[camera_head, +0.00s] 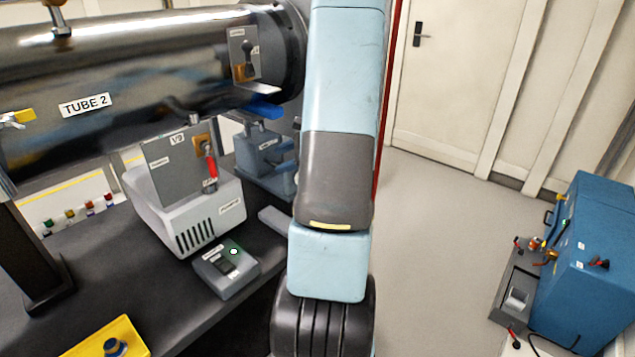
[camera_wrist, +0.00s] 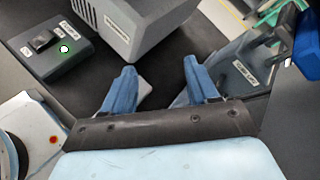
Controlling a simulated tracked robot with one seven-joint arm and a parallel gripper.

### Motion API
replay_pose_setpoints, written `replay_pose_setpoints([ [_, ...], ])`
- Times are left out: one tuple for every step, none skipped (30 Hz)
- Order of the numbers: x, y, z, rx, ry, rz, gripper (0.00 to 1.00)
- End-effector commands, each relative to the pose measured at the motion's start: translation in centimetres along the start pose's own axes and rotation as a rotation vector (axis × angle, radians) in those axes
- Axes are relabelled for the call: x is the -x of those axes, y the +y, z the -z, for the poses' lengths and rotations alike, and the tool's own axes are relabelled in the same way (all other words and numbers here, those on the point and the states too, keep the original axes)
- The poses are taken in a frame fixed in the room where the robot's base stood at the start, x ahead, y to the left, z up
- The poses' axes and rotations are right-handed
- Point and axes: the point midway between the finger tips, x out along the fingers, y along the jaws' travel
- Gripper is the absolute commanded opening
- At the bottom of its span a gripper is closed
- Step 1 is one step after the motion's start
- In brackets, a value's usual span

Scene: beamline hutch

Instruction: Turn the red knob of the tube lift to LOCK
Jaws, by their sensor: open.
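A blue-grey device (camera_head: 264,160) stands on the dark bench under the TUBE 2 pipe, partly hidden by my arm in the head view. It may be the tube lift, but its label is too small to read. The same kind of blue-grey body with a white label (camera_wrist: 243,73) shows right of my fingers in the wrist view. I cannot make out a red knob on it in either view. My gripper (camera_wrist: 160,68) is open, its two blue fingers apart over the bench with nothing held. My arm hides it in the head view.
A grey pump box (camera_head: 190,205) stands beside the device, with a red-handled valve lever (camera_head: 211,167) above it. A small switch box (camera_head: 226,268) with a lit dot lies in front. The TUBE 2 pipe (camera_head: 130,80) hangs overhead.

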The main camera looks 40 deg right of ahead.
Motion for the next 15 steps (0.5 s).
replay_pose_setpoints([
  [0.5,-0.2,2.4,-0.066,0.005,0.045,0.59],
  [0.8,-0.4,3.8,-0.103,0.007,0.074,0.59],
  [1.2,-0.6,5.5,-0.151,0.01,0.114,0.59],
  [1.5,-0.7,6.8,-0.187,0.013,0.143,0.59],
  [1.9,-0.7,8.2,-0.224,0.016,0.173,0.59],
  [2.4,-0.7,10.0,-0.271,0.019,0.213,0.59],
  [2.8,-0.6,11.4,-0.307,0.022,0.243,0.59],
  [3.2,-0.6,12.8,-0.342,0.026,0.274,0.59],
  [3.8,-0.4,14.5,-0.386,0.031,0.313,0.59],
  [4.2,-0.3,15.8,-0.418,0.035,0.342,0.59],
  [4.5,-0.1,17.0,-0.448,0.039,0.369,0.59],
  [5.0,0.2,18.4,-0.484,0.043,0.401,0.59],
  [5.4,0.4,19.4,-0.508,0.047,0.424,0.59],
  [5.7,0.6,20.3,-0.53,0.05,0.445,0.59],
  [6.1,0.9,21.4,-0.555,0.053,0.469,0.59],
])
